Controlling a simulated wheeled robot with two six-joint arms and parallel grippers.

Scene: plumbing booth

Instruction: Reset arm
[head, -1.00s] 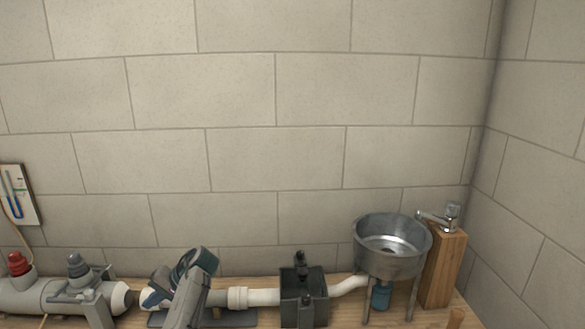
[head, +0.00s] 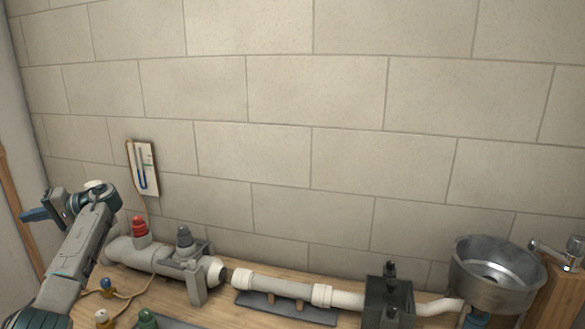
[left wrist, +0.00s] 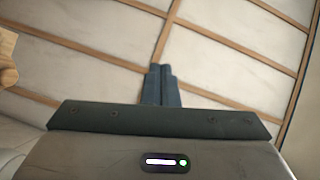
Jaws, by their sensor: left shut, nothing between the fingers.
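My left arm rises at the left of the head view, and my left gripper (head: 35,214) points left, out over the left end of the bench. In the left wrist view the two dark fingers of my left gripper (left wrist: 161,84) are pressed together with nothing between them. Behind them are pale panels with wooden strips (left wrist: 100,68). My right gripper is in neither view.
The bench (head: 240,314) holds a grey tank pipe (head: 127,254) with a red valve (head: 139,226), a white pipe (head: 282,288), a black box (head: 389,300) and a metal basin (head: 497,275). A gauge board (head: 143,168) hangs on the wall.

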